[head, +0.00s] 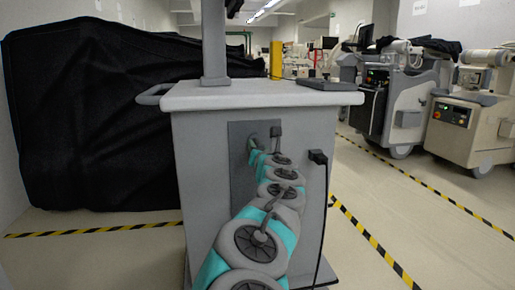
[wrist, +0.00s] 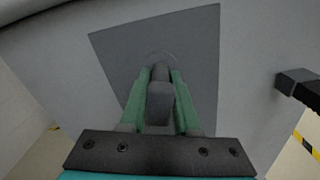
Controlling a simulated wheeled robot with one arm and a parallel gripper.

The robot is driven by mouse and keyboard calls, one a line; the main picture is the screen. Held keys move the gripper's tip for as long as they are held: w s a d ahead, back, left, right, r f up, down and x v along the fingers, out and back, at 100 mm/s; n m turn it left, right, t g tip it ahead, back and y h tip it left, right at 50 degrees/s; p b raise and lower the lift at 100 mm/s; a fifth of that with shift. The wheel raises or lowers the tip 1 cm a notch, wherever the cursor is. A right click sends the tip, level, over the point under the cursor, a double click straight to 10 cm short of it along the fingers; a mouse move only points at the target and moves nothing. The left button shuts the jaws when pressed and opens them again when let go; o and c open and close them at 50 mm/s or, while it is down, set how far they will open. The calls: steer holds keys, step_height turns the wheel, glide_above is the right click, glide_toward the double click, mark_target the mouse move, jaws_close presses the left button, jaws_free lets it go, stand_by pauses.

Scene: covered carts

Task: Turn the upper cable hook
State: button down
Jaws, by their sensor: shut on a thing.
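The upper cable hook (wrist: 160,103) is a grey, rounded peg on a dark grey plate (wrist: 115,55) on the cart's front panel. In the wrist view it points toward the camera, its end looking roughly upright. My gripper (wrist: 161,74) has its two green fingers on either side of the hook and is shut on it, close to the plate. In the head view the plate (head: 240,165) shows on the cart (head: 205,190), and my arm covers much of it and most of the hook. I cannot make out a lower hook.
A black block (head: 318,157) with a hanging cable sticks out right of the plate; it also shows in the wrist view (wrist: 298,88). A black-draped bulk (head: 100,120) stands at left. Other carts (head: 470,115) stand at right. Striped tape (head: 375,245) marks open floor.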

steer(key=m, duration=0.3)
steer(key=shift+a+m, duration=0.1)
steer(key=shift+m, duration=0.3)
steer(key=m, duration=0.4)
steer(key=shift+m, duration=0.3)
steer(key=m, duration=0.4)
steer(key=shift+a+r, duration=0.1)
steer(key=shift+r, duration=0.05)
steer(key=m, duration=0.5)
steer(key=shift+r+b, duration=0.15)
steer(key=shift+b, duration=0.15)
steer(key=m, duration=0.3)
steer(key=shift+m, duration=0.3)
steer(key=m+b, duration=0.1)
steer(key=m, duration=0.2)
steer(key=shift+m, duration=0.4)
steer(key=m, duration=0.2)
steer(key=m+b, duration=0.1)
steer(key=m, duration=0.1)
steer(key=shift+d+r, duration=0.1)
steer(key=shift+d, duration=0.1)
steer(key=shift+d+m+b, duration=0.1)
steer(key=shift+m+b, duration=0.45)
steer(key=shift+m, duration=1.25)
